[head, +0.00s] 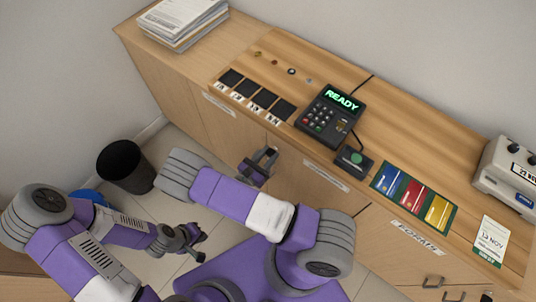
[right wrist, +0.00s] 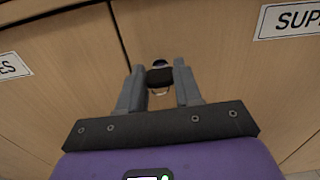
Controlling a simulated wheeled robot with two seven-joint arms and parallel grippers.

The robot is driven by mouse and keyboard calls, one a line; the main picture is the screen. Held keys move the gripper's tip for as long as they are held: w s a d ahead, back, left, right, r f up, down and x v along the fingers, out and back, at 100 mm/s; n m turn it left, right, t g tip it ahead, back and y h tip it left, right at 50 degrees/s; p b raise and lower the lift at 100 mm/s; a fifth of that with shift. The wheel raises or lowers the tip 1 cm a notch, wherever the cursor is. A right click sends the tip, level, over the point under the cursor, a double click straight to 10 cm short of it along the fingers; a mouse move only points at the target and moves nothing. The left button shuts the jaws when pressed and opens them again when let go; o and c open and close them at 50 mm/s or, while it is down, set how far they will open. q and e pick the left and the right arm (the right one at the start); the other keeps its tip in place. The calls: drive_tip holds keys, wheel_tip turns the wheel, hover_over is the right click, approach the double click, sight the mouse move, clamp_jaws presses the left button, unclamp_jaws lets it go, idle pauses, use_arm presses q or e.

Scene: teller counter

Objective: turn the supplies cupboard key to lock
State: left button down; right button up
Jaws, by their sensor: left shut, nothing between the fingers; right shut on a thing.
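The supplies cupboard door (right wrist: 235,75) is light wood, with a white label starting "SUP" (right wrist: 290,20) in the right wrist view. My right gripper (right wrist: 160,88) is at the door front, shut on the black head of the key (right wrist: 160,77). The key's shaft and the lock are mostly hidden, so I cannot tell how far the key is turned. In the head view my right gripper (head: 266,157) is against the cupboard front below the counter edge. My left gripper (head: 192,240) is shut and empty, low over the floor, away from the cupboard.
The counter (head: 420,140) above carries a keypad terminal (head: 330,115) reading "READY", a small green-button box (head: 354,160), coloured cards (head: 412,195) and a paper stack (head: 183,20). A black bin (head: 125,165) stands on the floor at left. A door seam (right wrist: 122,40) runs left of the key.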

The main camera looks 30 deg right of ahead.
drive_tip(key=n+p, duration=0.1)
drive_tip(key=n, duration=0.2)
drive_tip(key=shift+p, duration=0.4)
drive_tip(key=n+p, duration=0.1)
drive_tip(key=n, duration=0.3)
drive_tip(key=shift+w+n+p, duration=0.1)
drive_tip(key=shift+n+p, duration=0.2)
drive_tip(key=shift+n, duration=0.1)
drive_tip(key=n, duration=0.4)
drive_tip(key=n+p, duration=0.1)
drive_tip(key=n, duration=0.4)
drive_tip(key=shift+f+n, duration=0.2)
drive_tip(key=shift+n, duration=0.4)
drive_tip(key=o, duration=1)
drive_tip(key=shift+o, duration=0.2)
drive_tip(key=shift+a, duration=0.1)
